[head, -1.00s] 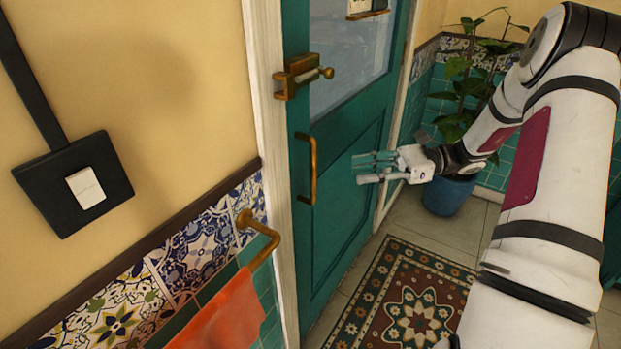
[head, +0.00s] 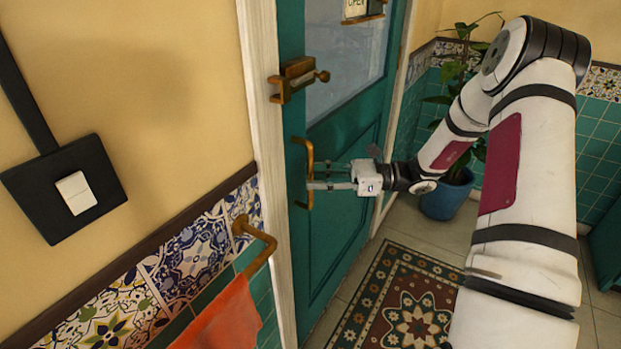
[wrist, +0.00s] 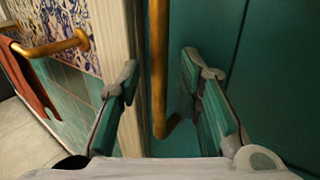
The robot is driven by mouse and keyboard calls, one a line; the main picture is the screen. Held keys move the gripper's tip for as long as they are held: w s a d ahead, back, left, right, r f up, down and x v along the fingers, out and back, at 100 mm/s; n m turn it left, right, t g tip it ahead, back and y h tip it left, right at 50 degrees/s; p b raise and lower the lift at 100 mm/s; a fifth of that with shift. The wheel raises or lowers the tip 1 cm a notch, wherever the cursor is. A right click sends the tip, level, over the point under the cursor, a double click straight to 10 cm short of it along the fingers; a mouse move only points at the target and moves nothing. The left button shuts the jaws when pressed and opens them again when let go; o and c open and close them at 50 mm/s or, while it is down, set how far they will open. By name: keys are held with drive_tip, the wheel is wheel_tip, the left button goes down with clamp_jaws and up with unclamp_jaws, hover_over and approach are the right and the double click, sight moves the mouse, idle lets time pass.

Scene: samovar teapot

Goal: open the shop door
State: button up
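The teal shop door (head: 345,190) with a glass pane stands against its white frame and looks closed. A vertical brass pull handle (head: 309,152) is on its left side, below a brass latch (head: 298,78) with a round knob. My gripper (head: 312,186) is at the lower half of the handle, reaching in from the right. In the wrist view the handle (wrist: 158,70) runs down between the two spread fingers of my gripper (wrist: 160,75). The fingers are apart, with a gap on both sides of the handle. I cannot tell whether the tips reach past the bar.
A brass towel rail (head: 257,252) with an orange towel (head: 225,318) is on the tiled wall left of the door. A potted plant (head: 448,198) stands in the corner behind my arm. A patterned rug (head: 395,305) lies before the door.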

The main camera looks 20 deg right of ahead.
drive_tip(key=shift+x, duration=0.9)
clamp_jaws()
drive_tip(key=shift+s+d, duration=0.1)
